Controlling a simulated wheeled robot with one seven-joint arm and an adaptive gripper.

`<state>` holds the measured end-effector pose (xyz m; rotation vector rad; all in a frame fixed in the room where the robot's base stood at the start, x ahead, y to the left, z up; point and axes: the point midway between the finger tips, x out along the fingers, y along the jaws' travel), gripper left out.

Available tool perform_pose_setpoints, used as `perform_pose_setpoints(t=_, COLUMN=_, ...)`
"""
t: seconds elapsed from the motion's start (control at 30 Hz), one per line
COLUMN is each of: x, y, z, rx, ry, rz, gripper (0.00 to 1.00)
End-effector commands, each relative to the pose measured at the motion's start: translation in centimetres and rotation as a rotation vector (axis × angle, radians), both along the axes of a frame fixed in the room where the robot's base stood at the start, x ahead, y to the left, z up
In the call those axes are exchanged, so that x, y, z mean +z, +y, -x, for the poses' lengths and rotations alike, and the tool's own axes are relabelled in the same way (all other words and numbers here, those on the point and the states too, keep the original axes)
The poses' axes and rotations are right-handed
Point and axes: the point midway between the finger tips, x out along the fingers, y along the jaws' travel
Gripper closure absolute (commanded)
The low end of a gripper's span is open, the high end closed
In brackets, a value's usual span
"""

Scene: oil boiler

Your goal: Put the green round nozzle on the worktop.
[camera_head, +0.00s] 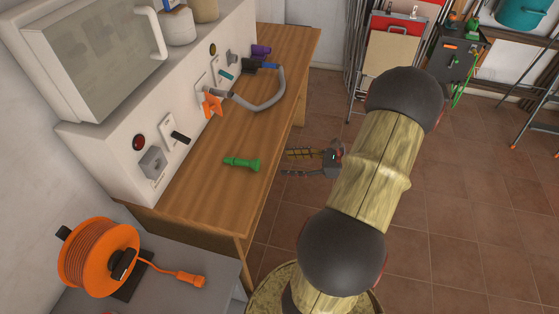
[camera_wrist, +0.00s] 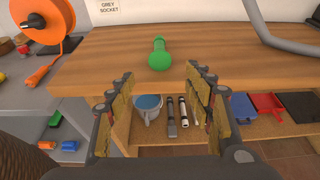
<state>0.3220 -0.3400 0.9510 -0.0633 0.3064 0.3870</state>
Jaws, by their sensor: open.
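The green round nozzle (camera_head: 241,164) lies on its side on the wooden worktop (camera_head: 200,200), in front of the white boiler panel. In the wrist view the nozzle (camera_wrist: 159,55) lies near the front edge of the worktop (camera_wrist: 100,70), with its round end facing me. My gripper (camera_head: 288,163) is off the front edge of the worktop, to the right of the nozzle in the head view. In the wrist view my gripper (camera_wrist: 158,83) is open and empty, its two fingers apart, with the nozzle beyond the gap between them.
An orange cable reel (camera_head: 98,258) stands on a grey table at the lower left. A grey hose (camera_head: 262,103) curves over the worktop's far part. A lower shelf (camera_wrist: 250,125) holds a mug (camera_wrist: 147,108), tools and trays. The worktop around the nozzle is clear.

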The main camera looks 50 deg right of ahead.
Motion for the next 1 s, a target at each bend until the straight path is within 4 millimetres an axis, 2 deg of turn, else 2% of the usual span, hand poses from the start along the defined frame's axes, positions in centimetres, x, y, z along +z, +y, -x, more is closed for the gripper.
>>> perform_pose_setpoints(t=0.27, x=0.3, y=-0.3, z=0.8, rx=0.003, ry=0.001, rz=0.002, gripper=0.48)
perform_pose_setpoints(t=0.37, x=0.8, y=0.7, z=0.2, rx=0.046, ry=0.011, rz=0.028, gripper=0.48)
perform_pose_setpoints(t=0.43, x=1.6, y=2.3, z=-0.8, rx=0.117, ry=0.027, rz=0.078, gripper=0.48)
perform_pose_setpoints(t=0.57, x=3.8, y=7.3, z=-2.9, rx=0.335, ry=0.067, rz=0.233, gripper=0.48)
perform_pose_setpoints(t=0.6, x=4.5, y=9.1, z=-3.5, rx=0.414, ry=0.077, rz=0.292, gripper=0.48)
perform_pose_setpoints(t=0.7, x=6.1, y=13.4, z=-4.1, rx=0.604, ry=0.095, rz=0.442, gripper=0.48)
perform_pose_setpoints(t=0.83, x=8.1, y=18.3, z=-4.1, rx=0.842, ry=0.098, rz=0.650, gripper=0.48)
perform_pose_setpoints(t=1.0, x=10.5, y=23.7, z=-3.0, rx=1.132, ry=0.065, rz=0.939, gripper=0.48)
